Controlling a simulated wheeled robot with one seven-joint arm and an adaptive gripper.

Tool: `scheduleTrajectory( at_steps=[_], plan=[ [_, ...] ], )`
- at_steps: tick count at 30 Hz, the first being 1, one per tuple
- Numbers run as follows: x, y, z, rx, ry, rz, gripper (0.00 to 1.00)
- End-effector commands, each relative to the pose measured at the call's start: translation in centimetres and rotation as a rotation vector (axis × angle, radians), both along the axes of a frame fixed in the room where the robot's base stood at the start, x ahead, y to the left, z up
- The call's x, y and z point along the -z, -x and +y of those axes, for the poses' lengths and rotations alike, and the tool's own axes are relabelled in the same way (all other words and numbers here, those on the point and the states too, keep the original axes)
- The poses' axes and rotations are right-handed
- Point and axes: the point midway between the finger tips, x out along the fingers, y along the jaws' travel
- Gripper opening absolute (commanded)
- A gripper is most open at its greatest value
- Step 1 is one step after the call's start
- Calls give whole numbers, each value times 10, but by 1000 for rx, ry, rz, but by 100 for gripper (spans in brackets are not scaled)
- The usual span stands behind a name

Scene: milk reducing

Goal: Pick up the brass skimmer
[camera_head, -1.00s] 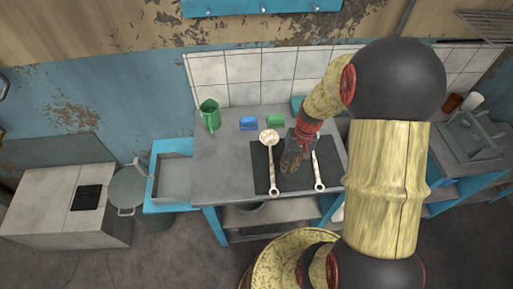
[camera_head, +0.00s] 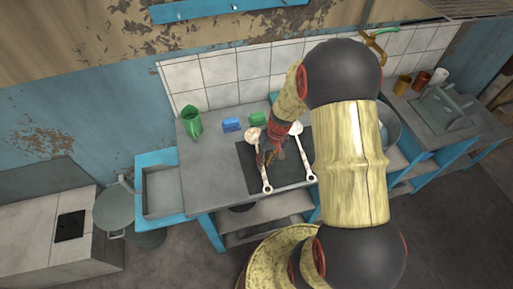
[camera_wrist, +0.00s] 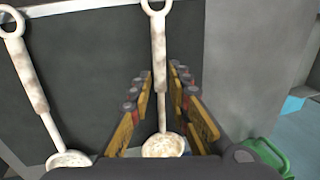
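Two long, pale, rust-mottled utensils with ring-ended handles lie on a dark mat (camera_head: 288,172). Neither looks plainly brass. The left one in the head view (camera_head: 264,176) has a round, speckled head and seems to be the skimmer; it is the right one in the wrist view (camera_wrist: 158,45). The other utensil (camera_head: 305,160) lies to its right, and shows at left in the wrist view (camera_wrist: 32,82). My gripper (camera_wrist: 162,72) is open, its fingers on either side of the skimmer's line, with gaps visible. In the head view my gripper (camera_head: 269,158) is over the mat; its height is unclear.
A green jug (camera_head: 192,122), a blue block (camera_head: 232,124) and a green block (camera_head: 257,118) stand behind the mat on the grey counter (camera_head: 212,180). A sink (camera_head: 163,190) is at left. Tiled wall (camera_head: 222,70) rises behind. My arm hides the counter's right part.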

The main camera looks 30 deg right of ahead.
Motion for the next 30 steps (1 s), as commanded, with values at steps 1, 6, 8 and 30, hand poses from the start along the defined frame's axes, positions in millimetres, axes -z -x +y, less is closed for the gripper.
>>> scheduleTrajectory(
  at_steps=[1, 6, 8, 30],
  plan=[
    [11, -1, 2, 0, 0, 1, 19],
    [27, -2, 5, -1, 1, -1, 19],
    [28, -3, 5, -1, 2, -2, 19],
    [26, -2, 5, 0, 2, -2, 0]
  ],
)
